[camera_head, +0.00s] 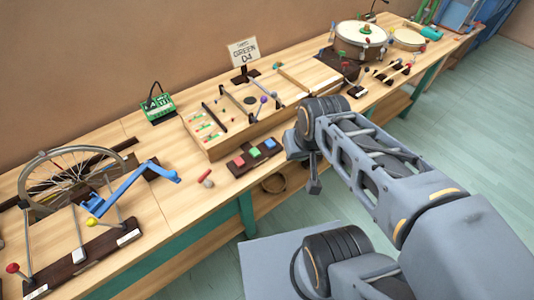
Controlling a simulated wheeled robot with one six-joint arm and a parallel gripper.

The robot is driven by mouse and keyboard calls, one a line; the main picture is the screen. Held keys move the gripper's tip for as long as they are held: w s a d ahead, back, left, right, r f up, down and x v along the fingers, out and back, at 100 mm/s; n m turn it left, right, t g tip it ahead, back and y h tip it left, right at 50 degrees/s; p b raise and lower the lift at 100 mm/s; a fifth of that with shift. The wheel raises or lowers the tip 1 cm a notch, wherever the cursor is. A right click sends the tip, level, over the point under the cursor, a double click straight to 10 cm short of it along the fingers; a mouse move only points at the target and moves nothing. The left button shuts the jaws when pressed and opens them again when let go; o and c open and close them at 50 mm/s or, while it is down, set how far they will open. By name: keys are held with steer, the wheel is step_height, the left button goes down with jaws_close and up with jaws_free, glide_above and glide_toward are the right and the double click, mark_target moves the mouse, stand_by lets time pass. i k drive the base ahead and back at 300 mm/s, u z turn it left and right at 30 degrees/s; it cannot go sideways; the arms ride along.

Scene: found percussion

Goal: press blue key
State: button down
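The blue key (268,143) is the rightmost of three coloured keys on a small dark block (241,170) near the table's front edge. The green key (254,152) is in the middle and the red key (239,161) is at the left. My gripper (314,186) is right of the block, apart from the keys in the picture, by the table's front edge. Only a small grey part of it shows below my wrist. Its fingers are not clear, so I cannot tell whether it is open or shut. The blue key's top is in plain view.
A wooden box (222,146) with rods and mallets stands behind the keys. A red-and-grey mallet (206,180) lies left of them. A bicycle wheel (70,175) and a blue crank (135,188) are at the left. Drums (361,33) stand at the far right. A "GREEN 04" sign (243,52) stands behind.

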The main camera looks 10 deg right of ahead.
mark_target(269, 144)
steer(key=z, duration=0.1)
steer(key=k, duration=0.55)
steer(key=u, duration=0.35)
steer(key=i, duration=0.45)
steer(key=u, duration=0.65)
steer(key=k, duration=0.3)
steer(key=z, duration=0.55)
